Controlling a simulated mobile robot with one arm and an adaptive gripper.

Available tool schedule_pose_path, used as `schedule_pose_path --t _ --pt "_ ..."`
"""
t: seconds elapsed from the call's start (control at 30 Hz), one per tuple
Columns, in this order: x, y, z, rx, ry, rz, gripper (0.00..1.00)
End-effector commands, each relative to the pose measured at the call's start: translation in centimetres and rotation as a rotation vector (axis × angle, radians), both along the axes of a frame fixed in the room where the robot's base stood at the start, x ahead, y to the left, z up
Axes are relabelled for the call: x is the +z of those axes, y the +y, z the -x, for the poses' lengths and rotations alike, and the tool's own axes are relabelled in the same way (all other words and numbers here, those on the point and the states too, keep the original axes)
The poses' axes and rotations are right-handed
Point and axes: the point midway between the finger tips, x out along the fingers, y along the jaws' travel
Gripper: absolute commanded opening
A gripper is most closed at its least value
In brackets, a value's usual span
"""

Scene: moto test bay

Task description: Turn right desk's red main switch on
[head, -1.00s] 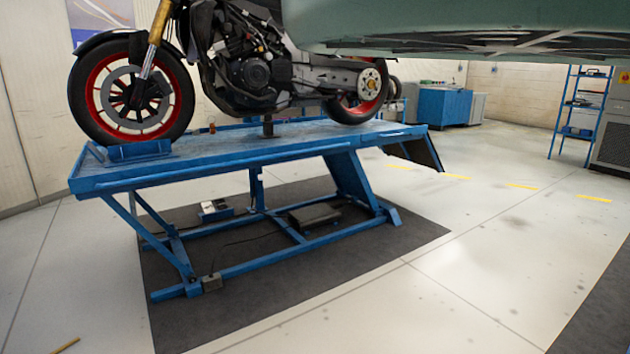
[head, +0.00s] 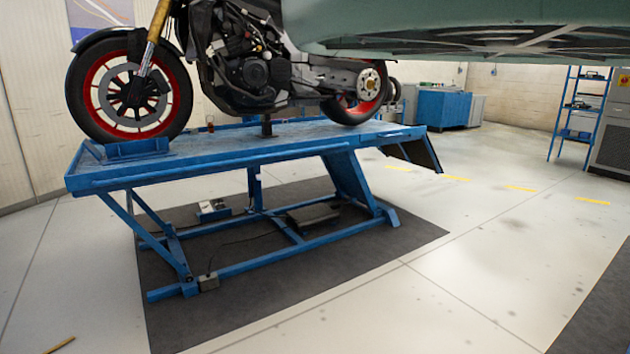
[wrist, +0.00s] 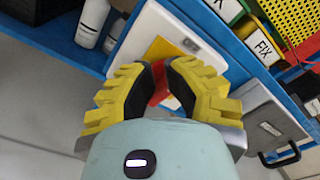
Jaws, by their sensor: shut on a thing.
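In the wrist view my gripper (wrist: 158,80), with yellow ribbed fingers and black pads, is shut on the red switch (wrist: 159,92). Only a small part of the red switch shows between the pads; the rest is hidden, so I cannot tell which way it is turned. Behind it is a yellow plate (wrist: 164,48) on a white box (wrist: 206,29), fixed at a blue desk edge (wrist: 232,42). My gripper does not show in the head view.
Around the box are white bottles (wrist: 92,18), bins labelled FIX (wrist: 262,44) and a grey case (wrist: 268,124). In the head view a motorcycle (head: 255,75) stands on a blue lift (head: 245,157).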

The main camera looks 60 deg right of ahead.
Motion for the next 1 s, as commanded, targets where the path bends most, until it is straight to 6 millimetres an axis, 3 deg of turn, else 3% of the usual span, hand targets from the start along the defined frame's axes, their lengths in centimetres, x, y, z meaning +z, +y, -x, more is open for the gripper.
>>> schedule_pose_path --t 0.03,1.0 --pt "-0.61 -0.25 -0.28 -0.010 0.004 0.018 0.00" --pt "0.28 -0.32 -0.85 -0.006 -0.003 0.008 0.00"
